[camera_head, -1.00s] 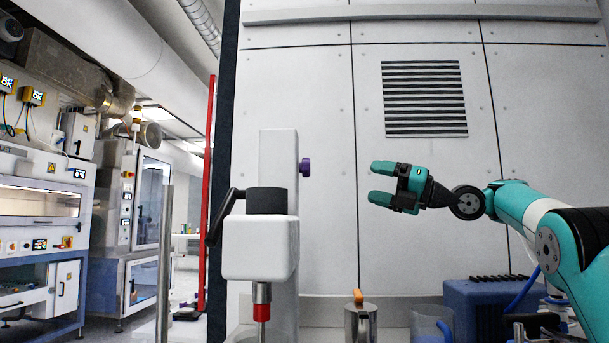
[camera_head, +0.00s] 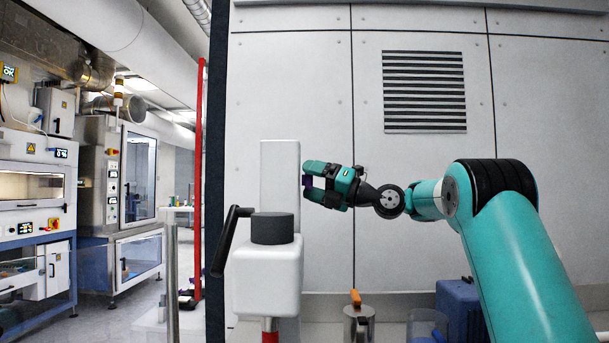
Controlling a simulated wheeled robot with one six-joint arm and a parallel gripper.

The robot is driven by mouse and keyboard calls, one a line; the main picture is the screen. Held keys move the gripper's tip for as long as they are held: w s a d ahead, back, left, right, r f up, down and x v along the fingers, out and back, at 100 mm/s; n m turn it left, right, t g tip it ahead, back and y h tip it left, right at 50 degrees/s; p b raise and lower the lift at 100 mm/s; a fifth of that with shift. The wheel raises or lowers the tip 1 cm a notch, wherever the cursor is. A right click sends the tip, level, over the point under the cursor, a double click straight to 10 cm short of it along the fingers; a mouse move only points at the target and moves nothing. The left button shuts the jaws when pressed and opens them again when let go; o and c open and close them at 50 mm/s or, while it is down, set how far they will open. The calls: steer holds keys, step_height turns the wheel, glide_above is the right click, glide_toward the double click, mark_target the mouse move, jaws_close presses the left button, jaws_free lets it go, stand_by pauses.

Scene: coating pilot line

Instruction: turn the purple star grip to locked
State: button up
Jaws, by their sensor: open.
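The purple star grip (camera_head: 307,181) sits on the right side of the white column (camera_head: 280,155) of a stand. Only a small dark purple patch of it shows. My gripper (camera_head: 310,180) points left at it with its jaws open, one teal finger above the grip and one below. The grip appears between the fingertips. I cannot tell whether the fingers touch it. The fingers partly hide the grip, and its star shape and any locked mark cannot be made out.
In front of the column is a white head (camera_head: 266,277) with a black cap (camera_head: 272,228) and a black lever (camera_head: 228,240) at its left. Below right stand a metal pot (camera_head: 358,325) with an orange handle and a blue box (camera_head: 458,305). A vented wall panel (camera_head: 425,240) is behind.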

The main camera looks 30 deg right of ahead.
steer(key=shift+d, duration=0.15)
steer(key=shift+c, duration=1.2)
steer(key=shift+d, duration=0.1)
steer(key=c, duration=0.7)
steer(key=shift+s+f+m+b, duration=0.1)
steer(key=shift+f+m+b, duration=0.05)
steer(key=shift+m+b, duration=0.4)
